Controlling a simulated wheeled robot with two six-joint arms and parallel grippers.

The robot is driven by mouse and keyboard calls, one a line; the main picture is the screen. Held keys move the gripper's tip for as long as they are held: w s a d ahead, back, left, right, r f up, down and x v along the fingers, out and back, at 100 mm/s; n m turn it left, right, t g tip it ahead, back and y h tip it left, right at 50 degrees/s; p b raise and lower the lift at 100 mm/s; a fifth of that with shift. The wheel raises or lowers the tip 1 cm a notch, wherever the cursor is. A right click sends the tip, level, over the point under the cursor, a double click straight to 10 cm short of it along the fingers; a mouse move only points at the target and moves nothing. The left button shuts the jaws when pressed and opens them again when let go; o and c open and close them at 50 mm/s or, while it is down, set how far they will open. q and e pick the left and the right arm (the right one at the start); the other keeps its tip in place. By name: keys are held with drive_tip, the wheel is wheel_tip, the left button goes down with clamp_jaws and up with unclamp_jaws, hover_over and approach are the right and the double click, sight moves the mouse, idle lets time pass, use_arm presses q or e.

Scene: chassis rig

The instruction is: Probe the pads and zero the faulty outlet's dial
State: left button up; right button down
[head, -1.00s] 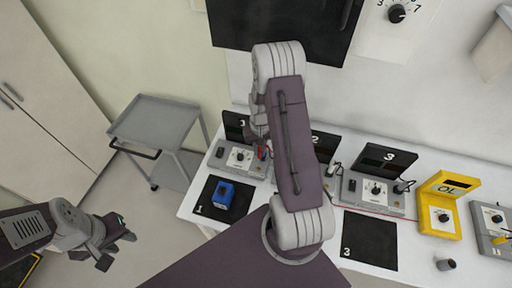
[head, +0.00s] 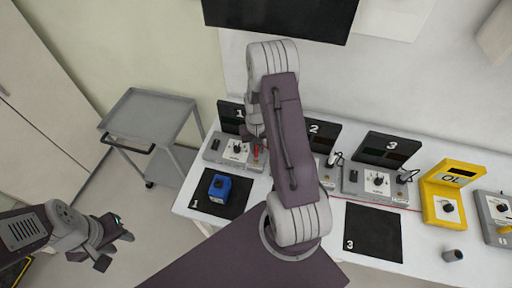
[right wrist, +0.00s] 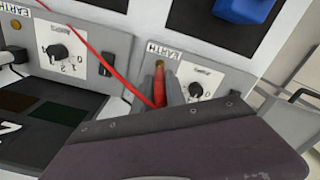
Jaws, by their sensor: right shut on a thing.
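My right gripper (head: 257,142) is shut on a red probe (right wrist: 159,86) at outlet 1 (head: 236,150). In the right wrist view the probe's tip is close to the brass pad (right wrist: 160,64) by the EARTH label; I cannot tell if they touch. Dial 1 (right wrist: 196,90) is just right of the fingers, and another outlet's dial (right wrist: 58,52) is at the left. Outlet 2 (head: 322,130) is partly hidden by my right arm. Outlet 3 (head: 377,182) shows its dial. The yellow meter (head: 444,190) reads OL. My left gripper (head: 117,249) is open and empty, left of the table.
A blue device (head: 219,187) sits on black mat 1 (head: 236,207). Mat 3 (head: 373,235) is bare. A small grey cylinder (head: 453,255) and another grey unit (head: 495,215) are at the right. A grey cart (head: 150,115) stands left of the table. A red lead (right wrist: 95,52) crosses the wrist view.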

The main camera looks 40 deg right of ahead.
drive_tip(key=shift+f+b, duration=0.4)
drive_tip(key=shift+f, duration=0.1)
idle(0.6)
idle(0.9)
wheel_tip(320, 180, up, 7)
drive_tip(key=p, duration=0.6)
idle(1.2)
